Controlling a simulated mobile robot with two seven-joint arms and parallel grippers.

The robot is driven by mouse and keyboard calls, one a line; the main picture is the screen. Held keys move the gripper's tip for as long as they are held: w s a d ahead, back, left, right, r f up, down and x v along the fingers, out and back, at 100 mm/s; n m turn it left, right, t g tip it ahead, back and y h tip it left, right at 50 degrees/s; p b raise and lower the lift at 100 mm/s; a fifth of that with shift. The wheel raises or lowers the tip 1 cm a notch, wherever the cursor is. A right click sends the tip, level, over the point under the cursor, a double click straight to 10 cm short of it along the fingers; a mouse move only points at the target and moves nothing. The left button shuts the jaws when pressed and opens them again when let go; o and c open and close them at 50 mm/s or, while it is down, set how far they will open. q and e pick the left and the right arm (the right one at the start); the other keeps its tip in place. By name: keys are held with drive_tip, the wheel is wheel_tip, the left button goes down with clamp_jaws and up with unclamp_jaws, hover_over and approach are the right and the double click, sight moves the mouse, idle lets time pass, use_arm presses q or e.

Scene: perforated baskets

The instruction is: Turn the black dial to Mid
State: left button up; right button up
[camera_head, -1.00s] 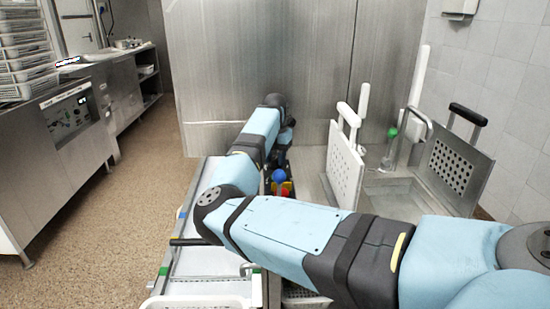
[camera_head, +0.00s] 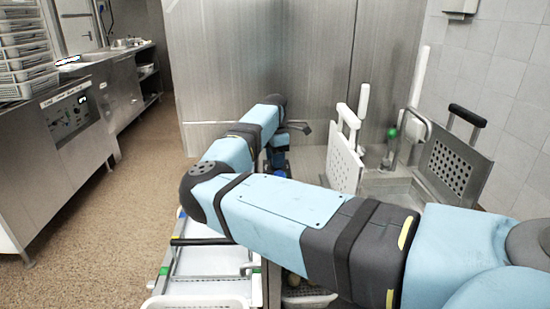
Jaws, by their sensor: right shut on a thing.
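My right arm reaches in from the right and bends over the middle. Its gripper (camera_head: 278,160) is at the far end, low by the steel back panel and mostly hidden behind my own arm. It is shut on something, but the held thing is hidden. I cannot make out the black dial or any Mid mark; my arm covers the spot around the gripper. Part of a blue round thing (camera_head: 281,173) shows just below the gripper. My left gripper is not in view.
A steel counter with a control panel (camera_head: 68,115) stands at the left, with stacked white baskets (camera_head: 24,55) on it. A white perforated basket (camera_head: 345,157) and a grey perforated plate (camera_head: 452,165) stand right of the gripper. A white tray (camera_head: 205,262) lies below my arm.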

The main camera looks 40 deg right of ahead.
drive_tip(key=shift+m, duration=1.1)
drive_tip(key=o, duration=0.9)
drive_tip(key=shift+r, duration=0.15)
drive_tip(key=shift+r, duration=0.4)
wheel_tip(320, 180, up, 5)
drive_tip(key=shift+r+p, duration=0.1)
drive_tip(key=shift+p, duration=0.7)
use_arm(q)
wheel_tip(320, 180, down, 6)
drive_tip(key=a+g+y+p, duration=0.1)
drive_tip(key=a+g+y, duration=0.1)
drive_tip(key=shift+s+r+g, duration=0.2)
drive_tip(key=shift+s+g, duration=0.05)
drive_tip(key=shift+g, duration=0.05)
use_arm(e)
wheel_tip(320, 180, up, 8)
drive_tip(key=shift+f, duration=0.2)
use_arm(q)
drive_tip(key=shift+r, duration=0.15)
